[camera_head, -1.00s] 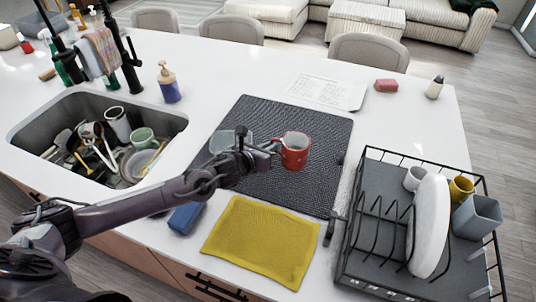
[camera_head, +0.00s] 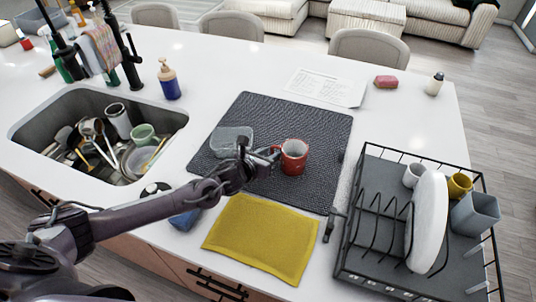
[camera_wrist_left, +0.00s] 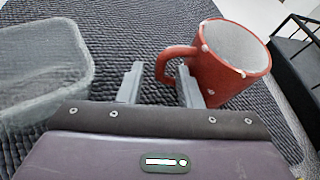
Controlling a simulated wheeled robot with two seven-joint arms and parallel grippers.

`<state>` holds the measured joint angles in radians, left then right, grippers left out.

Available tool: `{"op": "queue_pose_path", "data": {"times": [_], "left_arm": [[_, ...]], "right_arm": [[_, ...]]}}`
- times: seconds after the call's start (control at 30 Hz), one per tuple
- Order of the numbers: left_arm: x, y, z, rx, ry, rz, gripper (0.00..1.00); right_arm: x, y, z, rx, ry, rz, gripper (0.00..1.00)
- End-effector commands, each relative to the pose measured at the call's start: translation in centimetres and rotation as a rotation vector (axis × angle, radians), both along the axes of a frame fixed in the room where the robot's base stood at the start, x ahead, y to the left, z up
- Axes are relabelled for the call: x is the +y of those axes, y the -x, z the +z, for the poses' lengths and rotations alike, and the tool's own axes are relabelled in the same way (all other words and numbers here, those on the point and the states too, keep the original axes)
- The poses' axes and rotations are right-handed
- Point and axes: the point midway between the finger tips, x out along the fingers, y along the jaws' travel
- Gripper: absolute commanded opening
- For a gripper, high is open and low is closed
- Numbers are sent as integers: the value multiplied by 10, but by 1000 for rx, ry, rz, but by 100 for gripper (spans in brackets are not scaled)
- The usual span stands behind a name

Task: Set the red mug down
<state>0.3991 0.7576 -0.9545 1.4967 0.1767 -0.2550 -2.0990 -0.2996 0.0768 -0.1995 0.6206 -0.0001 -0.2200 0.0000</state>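The red mug (camera_head: 293,160) stands upright on the dark drying mat (camera_head: 318,112), right of a clear container. Its handle points left, toward my left gripper (camera_head: 273,153). In the left wrist view the mug (camera_wrist_left: 232,62) shows its pale, empty-looking inside. My left gripper's fingers (camera_wrist_left: 160,82) are apart there, one on each side of the handle, with a gap between the left finger and the handle. The handle's contact with the right finger cannot be told. My right gripper is not in view.
A clear container (camera_head: 232,140) lies left of the mug, close to the gripper. A yellow cloth (camera_head: 260,240) lies in front of the mat. A black dish rack (camera_head: 375,205) with dishes stands right. The sink (camera_head: 170,122) is left. The mat's back part is clear.

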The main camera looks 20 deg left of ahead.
Motion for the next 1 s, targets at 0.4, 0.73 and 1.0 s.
{"op": "queue_pose_path", "data": {"times": [0.4,0.73,1.0], "left_arm": [[3,9,5,0,-1,0,32],[20,65,26,2,-5,-1,32],[30,100,42,1,-3,0,32]], "right_arm": [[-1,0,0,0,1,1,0],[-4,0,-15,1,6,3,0],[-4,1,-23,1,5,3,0]]}}
